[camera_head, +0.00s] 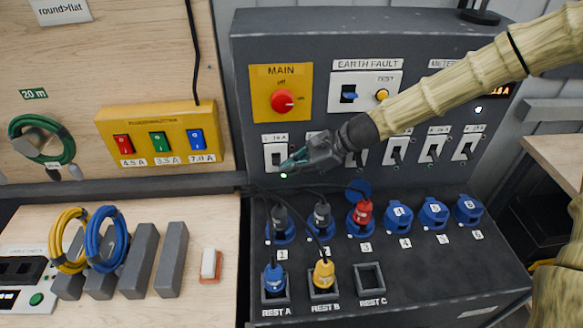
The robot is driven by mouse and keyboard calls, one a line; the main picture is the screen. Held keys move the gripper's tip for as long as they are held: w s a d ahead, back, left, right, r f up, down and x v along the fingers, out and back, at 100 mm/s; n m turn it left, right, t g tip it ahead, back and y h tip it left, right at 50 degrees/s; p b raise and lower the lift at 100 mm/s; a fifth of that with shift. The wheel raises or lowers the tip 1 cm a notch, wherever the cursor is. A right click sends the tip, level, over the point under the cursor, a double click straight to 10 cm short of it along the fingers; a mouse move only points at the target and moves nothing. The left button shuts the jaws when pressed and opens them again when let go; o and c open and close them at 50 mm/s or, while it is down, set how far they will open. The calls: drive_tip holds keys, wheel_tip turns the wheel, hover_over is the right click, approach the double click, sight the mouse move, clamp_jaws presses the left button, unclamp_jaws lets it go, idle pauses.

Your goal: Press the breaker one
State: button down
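Breaker one (272,153) is the leftmost white breaker plate in the row on the dark panel, under a label that reads about "1 16 A". My gripper (286,170) comes in from the right, its fingers tapering together to a greenish tip, and looks shut with nothing in it. The tip overlaps the lower right of breaker one in the picture; I cannot tell whether it touches. The lever of breaker one is partly visible, and its position is unclear. My gripper and wrist cover much of the neighbouring breaker.
The main switch (283,102) and earth fault unit (365,91) sit above the breakers. More breakers (434,148) continue to the right behind my arm. Below are plugged sockets, blue capped sockets (433,213) and rest holders (369,278). A yellow switch box (165,135) hangs at left.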

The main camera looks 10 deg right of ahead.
drive_tip(key=shift+w+r, duration=0.15)
drive_tip(key=shift+r, duration=0.3)
drive_tip(key=v, duration=1.1)
drive_tip(key=shift+s+d+f, duration=0.2)
drive_tip(key=shift+s+d, duration=0.05)
drive_tip(key=shift+d, duration=0.2)
